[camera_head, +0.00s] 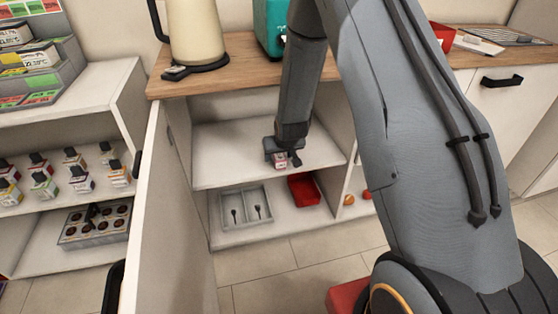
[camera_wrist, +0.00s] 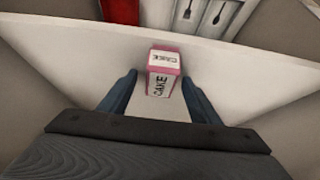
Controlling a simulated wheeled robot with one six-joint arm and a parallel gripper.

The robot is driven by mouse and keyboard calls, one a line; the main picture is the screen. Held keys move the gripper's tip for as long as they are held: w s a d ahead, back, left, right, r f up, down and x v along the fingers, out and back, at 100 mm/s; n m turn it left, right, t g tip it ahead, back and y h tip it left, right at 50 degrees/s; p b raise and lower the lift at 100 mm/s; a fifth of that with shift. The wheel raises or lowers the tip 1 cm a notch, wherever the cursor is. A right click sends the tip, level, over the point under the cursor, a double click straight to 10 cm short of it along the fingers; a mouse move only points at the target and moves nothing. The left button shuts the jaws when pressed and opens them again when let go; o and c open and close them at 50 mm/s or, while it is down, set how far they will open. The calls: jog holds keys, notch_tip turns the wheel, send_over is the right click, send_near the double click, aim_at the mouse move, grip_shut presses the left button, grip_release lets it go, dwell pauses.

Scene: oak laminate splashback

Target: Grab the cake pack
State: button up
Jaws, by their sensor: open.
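The cake pack (camera_wrist: 162,72) is a small pink and white box marked CAKE. It stands on the white upper shelf (camera_head: 225,165) inside the open cabinet. In the head view the pack (camera_head: 280,160) shows just at the end of my gripper (camera_head: 283,158). In the wrist view my gripper (camera_wrist: 157,96) is open, with one dark finger on each side of the pack's near part. Gaps show between the fingers and the pack. The pack's lower side is partly hidden from the head camera by my gripper.
A grey cutlery tray (camera_head: 245,207) and a red box (camera_head: 304,190) lie on the lower shelf. The open cabinet door (camera_head: 165,215) stands at left. The wooden counter (camera_head: 225,72) above holds a cream kettle (camera_head: 195,35). The shelf beside the pack is clear.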

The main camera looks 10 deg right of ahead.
jog(key=shift+f, duration=0.15)
jog(key=c, duration=1.2)
